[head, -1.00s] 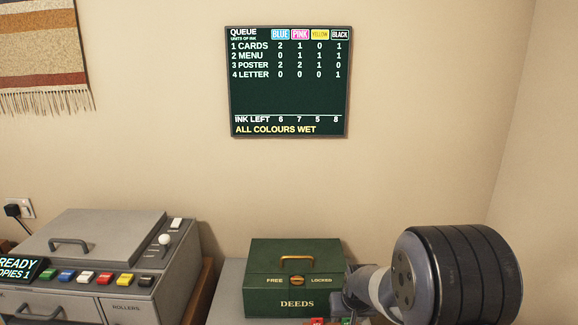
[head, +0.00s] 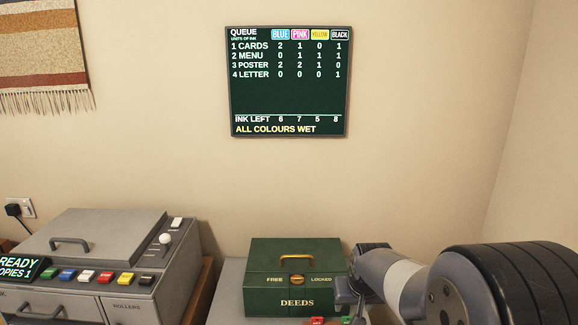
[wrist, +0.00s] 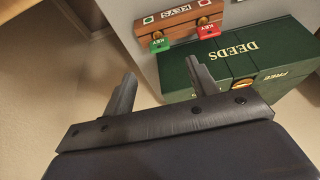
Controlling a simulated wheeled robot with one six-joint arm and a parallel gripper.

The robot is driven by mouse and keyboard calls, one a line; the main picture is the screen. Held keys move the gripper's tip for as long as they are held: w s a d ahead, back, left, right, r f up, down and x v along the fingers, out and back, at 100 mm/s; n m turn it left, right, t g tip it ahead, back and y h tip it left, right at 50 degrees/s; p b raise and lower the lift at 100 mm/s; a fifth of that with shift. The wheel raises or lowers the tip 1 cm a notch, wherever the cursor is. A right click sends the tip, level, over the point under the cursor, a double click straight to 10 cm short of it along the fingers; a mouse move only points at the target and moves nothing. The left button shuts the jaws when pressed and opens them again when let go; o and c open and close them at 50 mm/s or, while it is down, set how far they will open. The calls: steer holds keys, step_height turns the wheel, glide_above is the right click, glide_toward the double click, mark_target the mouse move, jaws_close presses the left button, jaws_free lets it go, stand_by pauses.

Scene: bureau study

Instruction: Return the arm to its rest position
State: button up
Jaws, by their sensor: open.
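My gripper (wrist: 160,85) shows in the wrist view with its two dark fingers spread apart and nothing between them. Beyond the fingertips are the pale floor and the side of a grey cabinet. In the head view my arm reaches in from the lower right, in front of the right side of the green deeds box (head: 294,284). The fingers are hard to make out there. The deeds box is shut, with a brass handle on top and a knob between the words FREE and LOCKED. It also shows in the wrist view (wrist: 225,72), to the right of the fingers.
A wooden key rack (wrist: 178,26) holds a green key (wrist: 160,43) and a red key (wrist: 208,30) beside the deeds box. A grey printing machine (head: 100,262) with coloured buttons stands at the left. A queue board (head: 289,82) hangs on the wall.

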mark_target(348, 317)
steer(key=x, duration=0.9)
steer(key=shift+w+f, duration=0.15)
steer(key=shift+f, duration=0.05)
step_height(348, 317, up, 8)
steer(key=p, duration=0.5)
steer(key=shift+r+p, duration=0.55)
